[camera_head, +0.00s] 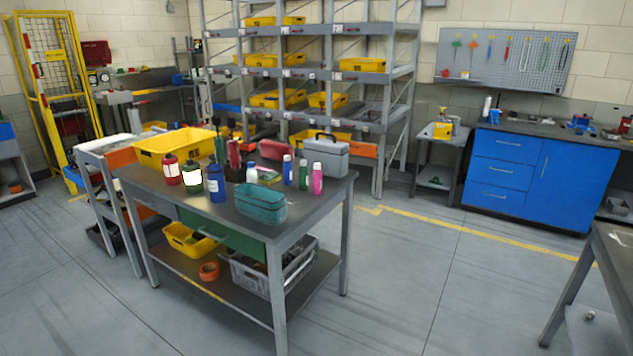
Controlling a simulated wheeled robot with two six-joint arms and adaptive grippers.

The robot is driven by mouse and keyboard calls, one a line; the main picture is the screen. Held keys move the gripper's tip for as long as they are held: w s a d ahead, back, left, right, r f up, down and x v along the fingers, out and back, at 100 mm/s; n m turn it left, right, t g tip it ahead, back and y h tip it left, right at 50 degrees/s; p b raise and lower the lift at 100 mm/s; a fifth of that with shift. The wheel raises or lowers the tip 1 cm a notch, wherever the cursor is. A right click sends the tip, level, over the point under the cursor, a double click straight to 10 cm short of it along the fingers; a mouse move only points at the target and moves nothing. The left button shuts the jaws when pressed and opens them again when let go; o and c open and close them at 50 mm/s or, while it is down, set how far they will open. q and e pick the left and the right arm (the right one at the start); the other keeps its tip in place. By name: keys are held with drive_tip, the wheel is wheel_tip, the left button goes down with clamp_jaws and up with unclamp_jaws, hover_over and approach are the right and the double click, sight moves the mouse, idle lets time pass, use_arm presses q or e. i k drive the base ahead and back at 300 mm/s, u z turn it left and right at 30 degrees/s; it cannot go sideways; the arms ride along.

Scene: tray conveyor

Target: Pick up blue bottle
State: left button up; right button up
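A dark blue bottle (216,185) with a pale label stands upright on the grey workbench (305,205), near its front edge. A green bottle (191,181) with a white label stands just left of it, and a red bottle (171,174) stands further left. A small bottle with a blue cap (287,168) stands further right, beside a small green bottle (303,175) and a pink bottle (317,179). A teal basket (261,213) sits right of the blue bottle. Neither of my grippers is in view.
A yellow bin (150,150) and a grey toolbox (342,158) also stand on the workbench. Shelving with yellow bins (360,65) rises behind it. A blue cabinet (497,170) is at the right, and another table (621,255) is at the right edge. The floor between is clear.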

sight(287, 164)
drive_tip(key=z, duration=0.5)
drive_tip(key=i, duration=0.95)
drive_tip(key=z, duration=0.7)
drive_tip(key=i, duration=1.1)
drive_tip(key=u, duration=0.6)
drive_tip(key=i, duration=1)
drive_tip(key=u, duration=0.6)
